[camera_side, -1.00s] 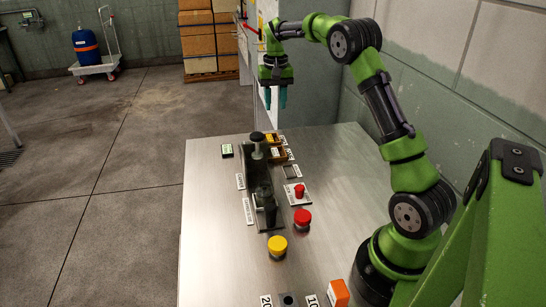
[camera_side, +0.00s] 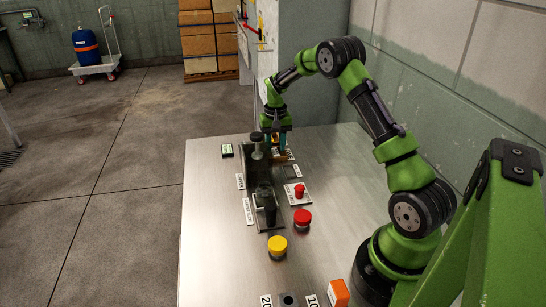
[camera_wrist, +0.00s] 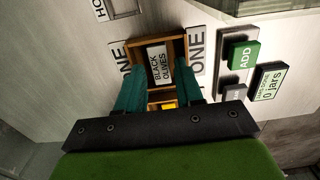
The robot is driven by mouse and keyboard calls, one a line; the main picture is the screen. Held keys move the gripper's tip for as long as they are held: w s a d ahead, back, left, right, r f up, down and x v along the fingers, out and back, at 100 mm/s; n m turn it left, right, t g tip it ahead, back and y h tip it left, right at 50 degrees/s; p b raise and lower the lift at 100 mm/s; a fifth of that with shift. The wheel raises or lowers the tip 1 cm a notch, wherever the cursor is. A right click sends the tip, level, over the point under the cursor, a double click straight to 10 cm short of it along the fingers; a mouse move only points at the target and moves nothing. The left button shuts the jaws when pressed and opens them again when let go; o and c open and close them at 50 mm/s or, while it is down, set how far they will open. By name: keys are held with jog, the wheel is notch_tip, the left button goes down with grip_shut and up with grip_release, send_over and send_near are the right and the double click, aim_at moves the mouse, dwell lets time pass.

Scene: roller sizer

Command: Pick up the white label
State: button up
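The white label (camera_wrist: 158,64) reads "BLACK OLIVES" and lies in a small wooden tray (camera_wrist: 184,47) in the wrist view. My gripper (camera_wrist: 162,76) is open, with one teal finger on each side of the label's near end. I see a gap between the fingers, and nothing is held. How far the fingertips are above the label is hard to tell. In the side view, my gripper (camera_side: 276,143) points down over the far end of the steel table (camera_side: 215,210). It hides most of the trays there, and I cannot make out the label.
A second tray with a yellow piece (camera_wrist: 168,104) sits beneath my fingers. A green ADD button (camera_wrist: 243,55) and a jar counter (camera_wrist: 268,83) are to the right.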

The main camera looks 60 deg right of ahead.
jog(key=shift+f, duration=0.95)
jog(key=shift+c, duration=0.3)
grip_shut()
